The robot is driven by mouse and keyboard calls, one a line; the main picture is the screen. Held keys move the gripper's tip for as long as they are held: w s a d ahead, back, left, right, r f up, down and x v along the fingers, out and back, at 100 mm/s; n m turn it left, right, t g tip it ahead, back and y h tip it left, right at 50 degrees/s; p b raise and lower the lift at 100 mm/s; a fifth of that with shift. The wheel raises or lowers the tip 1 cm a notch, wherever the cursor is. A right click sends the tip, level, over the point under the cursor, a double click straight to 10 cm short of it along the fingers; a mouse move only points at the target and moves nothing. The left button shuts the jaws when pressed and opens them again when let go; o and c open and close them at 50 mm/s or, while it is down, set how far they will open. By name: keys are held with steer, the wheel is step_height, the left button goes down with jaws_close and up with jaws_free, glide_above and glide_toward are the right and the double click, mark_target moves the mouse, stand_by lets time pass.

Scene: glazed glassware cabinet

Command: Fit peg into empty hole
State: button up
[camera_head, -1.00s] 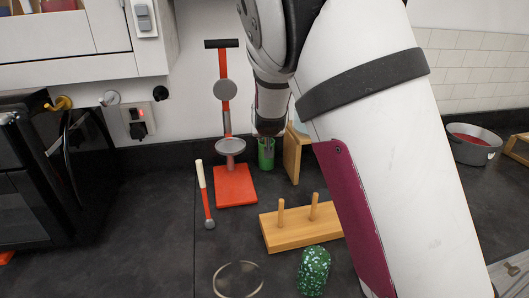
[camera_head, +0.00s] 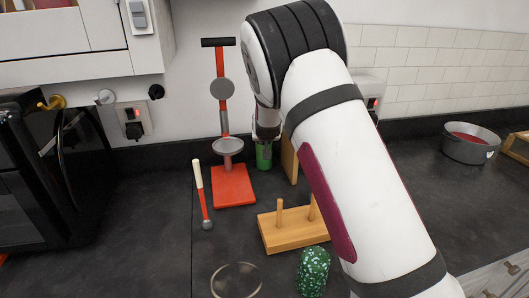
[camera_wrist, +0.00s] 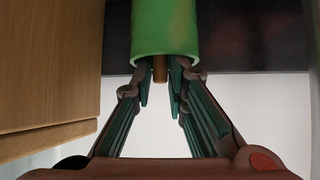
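A green cup (camera_head: 264,158) stands on the counter near the back wall. In the wrist view the cup (camera_wrist: 165,28) is at the top, and a brown wooden peg (camera_wrist: 160,68) sticks out of its mouth. My gripper (camera_wrist: 160,82) is at the cup's mouth, with one finger on each side of the peg. Thin gaps show between the fingers and the peg, so it looks open. The head view shows my gripper (camera_head: 264,138) just above the cup. A wooden board (camera_head: 290,238) with two upright pegs lies nearer. My arm hides its right part, and no empty hole is visible.
A red stand (camera_head: 233,190) is left of the cup, with a hammer (camera_head: 203,200) beside it. A wooden block (camera_head: 289,160) stands close right of the cup. A green speckled object (camera_head: 313,270) and a clear round dish (camera_head: 237,280) lie in front. A grey pot (camera_head: 470,145) is far right.

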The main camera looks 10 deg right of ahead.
steer(key=shift+a, duration=0.1)
jaws_close()
steer(key=shift+r, duration=0.15)
steer(key=s+r+p, duration=0.3)
steer(key=r+p, duration=0.1)
steer(key=r, duration=1.1)
steer(key=shift+s, duration=0.35)
steer(key=shift+f, duration=0.1)
